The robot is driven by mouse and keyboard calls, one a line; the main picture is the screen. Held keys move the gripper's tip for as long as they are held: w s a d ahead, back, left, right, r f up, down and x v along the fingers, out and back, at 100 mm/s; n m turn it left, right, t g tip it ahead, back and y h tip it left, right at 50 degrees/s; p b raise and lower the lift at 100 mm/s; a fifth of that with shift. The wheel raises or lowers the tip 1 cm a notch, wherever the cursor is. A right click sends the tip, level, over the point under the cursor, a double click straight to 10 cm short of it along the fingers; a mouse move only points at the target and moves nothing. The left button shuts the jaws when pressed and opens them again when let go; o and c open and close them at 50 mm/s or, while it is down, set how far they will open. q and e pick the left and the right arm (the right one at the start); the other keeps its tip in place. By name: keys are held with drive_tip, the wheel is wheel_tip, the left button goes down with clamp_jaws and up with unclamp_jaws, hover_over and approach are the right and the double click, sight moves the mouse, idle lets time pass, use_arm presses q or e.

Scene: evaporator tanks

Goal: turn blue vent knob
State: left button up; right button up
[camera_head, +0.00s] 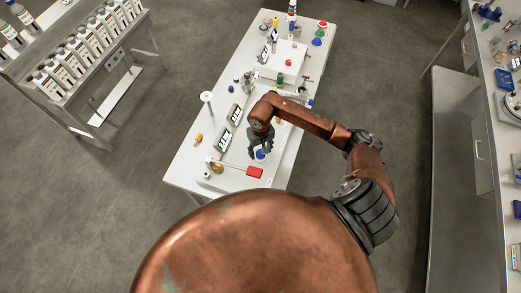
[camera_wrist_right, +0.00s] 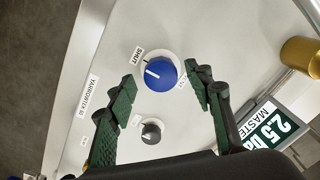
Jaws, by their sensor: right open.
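The blue vent knob (camera_wrist_right: 160,73) sits on a white panel in the right wrist view, with a white pointer line and a "SHUT" label at its upper left. In the head view the blue knob (camera_head: 260,155) shows small, just under my right gripper (camera_head: 261,146). In the right wrist view my right gripper (camera_wrist_right: 160,92) is open, its two dark green fingers on either side of the knob with gaps between. Whether the fingertips are at the knob's height is hard to tell. My left gripper is not in view.
A smaller black knob (camera_wrist_right: 151,131) sits below the blue one. A display (camera_wrist_right: 268,128) and a brass cylinder (camera_wrist_right: 301,56) are to the right. Bottle shelves stand at left.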

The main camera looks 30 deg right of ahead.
drive_tip(key=shift+f, duration=0.3)
drive_tip(key=shift+c, duration=0.6)
